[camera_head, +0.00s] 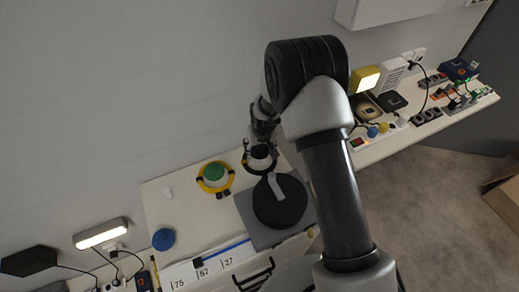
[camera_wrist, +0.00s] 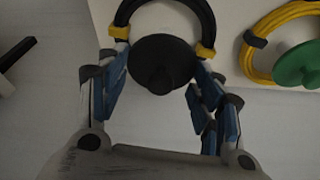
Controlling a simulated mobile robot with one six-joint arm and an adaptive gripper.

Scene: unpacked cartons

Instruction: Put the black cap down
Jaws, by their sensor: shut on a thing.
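The black cap (camera_wrist: 160,66), round with a raised knob, sits between the fingers of my gripper (camera_wrist: 163,84) in the wrist view. My gripper is shut on it. Behind the cap lies a coiled black cable (camera_wrist: 177,8) with yellow ties. In the head view my gripper (camera_head: 260,158) is over the left table, at the coil, with the dark cap (camera_head: 260,152) at its fingers. I cannot tell how far the cap is from the surface below.
A green cap (camera_head: 214,172) sits within a yellow cable coil (camera_head: 203,184) to the left. A large black disc (camera_head: 279,203) lies on a grey plate (camera_head: 247,222) in front. A blue cap (camera_head: 163,239) and small white piece (camera_head: 168,193) lie farther left. Bare white tabletop (camera_head: 185,212) lies between them.

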